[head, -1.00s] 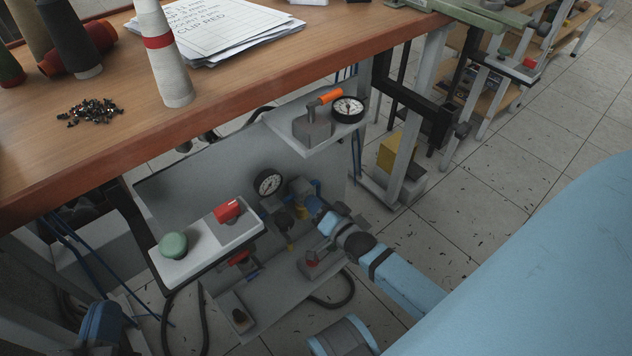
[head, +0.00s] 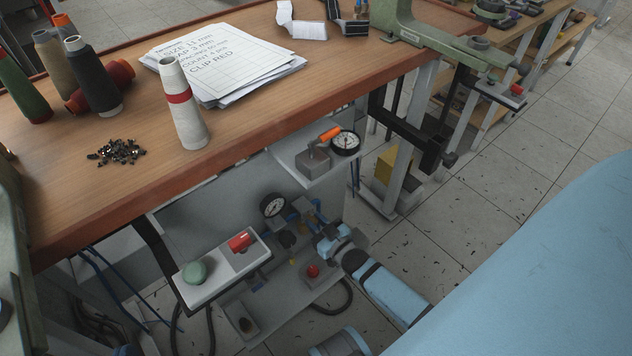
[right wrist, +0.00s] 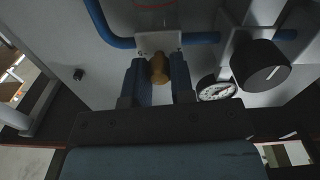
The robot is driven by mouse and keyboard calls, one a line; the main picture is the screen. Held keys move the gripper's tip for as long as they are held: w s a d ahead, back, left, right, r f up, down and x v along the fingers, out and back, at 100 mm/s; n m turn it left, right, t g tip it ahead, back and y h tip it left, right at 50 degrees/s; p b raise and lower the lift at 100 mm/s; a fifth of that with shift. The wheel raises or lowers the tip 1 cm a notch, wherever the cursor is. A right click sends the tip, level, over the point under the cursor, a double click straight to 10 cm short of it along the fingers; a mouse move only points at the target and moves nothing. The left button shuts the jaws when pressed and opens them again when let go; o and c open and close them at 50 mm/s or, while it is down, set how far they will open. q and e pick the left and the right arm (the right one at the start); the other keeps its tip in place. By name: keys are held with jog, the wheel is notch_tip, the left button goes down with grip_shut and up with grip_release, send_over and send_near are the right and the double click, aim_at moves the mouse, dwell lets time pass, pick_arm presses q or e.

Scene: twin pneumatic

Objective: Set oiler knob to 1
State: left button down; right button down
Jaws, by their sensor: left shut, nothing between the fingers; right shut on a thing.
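In the right wrist view, a small brass-coloured knob (right wrist: 160,68) sits between the two blue fingers of my right gripper (right wrist: 160,76), which is shut on it. The knob is below a light plate with a blue tube beside it. I cannot read any setting on it. A larger black knob (right wrist: 259,66) with a white line is to the right, apart from the gripper. In the head view, my right gripper (head: 318,217) reaches into the pneumatic unit under the bench and hides the knob. My left gripper is not in view.
A control box (head: 215,285) with green and red buttons stands in front. The wooden bench (head: 250,120) overhangs the unit.

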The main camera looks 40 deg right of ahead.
jog(key=n+p, duration=0.1)
jog(key=n, duration=0.3)
jog(key=shift+a+n, duration=0.1)
jog(key=shift+n, duration=0.9)
pick_arm(q)
jog(key=shift+s+a+f+g+y+p, duration=0.1)
jog(key=shift+s+a+f+g+y, duration=0.15)
jog(key=shift+f, duration=0.25)
jog(key=shift+s+a+f+g+y+p, duration=0.15)
jog(key=shift+s+a+f+g, duration=0.2)
jog(key=shift+f, duration=0.2)
jog(key=shift+s+a+f+g+y+p, duration=0.1)
jog(key=shift+s+a+f+g+y, duration=0.15)
jog(key=shift+f, duration=0.25)
pick_arm(e)
jog(key=shift+n, duration=0.8)
jog(key=c, duration=1)
grip_release()
pick_arm(q)
jog(key=shift+f, duration=0.1)
jog(key=shift+a+p, duration=0.25)
jog(key=shift+p, duration=0.85)
pick_arm(e)
jog(key=s, duration=0.9)
jog(key=s+d, duration=0.1)
jog(key=s, duration=0.3)
jog(key=shift+s, duration=0.4)
